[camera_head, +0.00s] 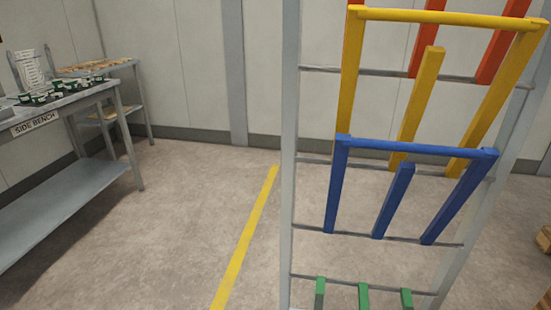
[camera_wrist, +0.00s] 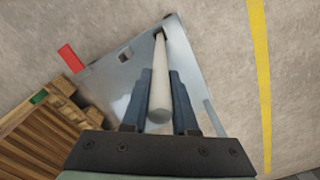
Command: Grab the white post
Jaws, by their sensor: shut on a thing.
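The white post (camera_wrist: 161,98) is in the wrist view, a pale round rod running from a grey metal plate (camera_wrist: 103,88) up towards the camera. My gripper (camera_wrist: 160,75) has its two dark fingers on either side of the post and is shut on it. The post's far end meets the plate near a corner; whether it is fixed there or clear of it I cannot tell. Neither the post nor my gripper shows in the head view.
In the wrist view, a wooden pallet (camera_wrist: 35,140) lies at lower left and a red piece (camera_wrist: 71,58) at the plate's edge. The head view shows a rack with a blue frame (camera_head: 415,147), a side bench (camera_head: 75,99) and open floor (camera_head: 190,200) between.

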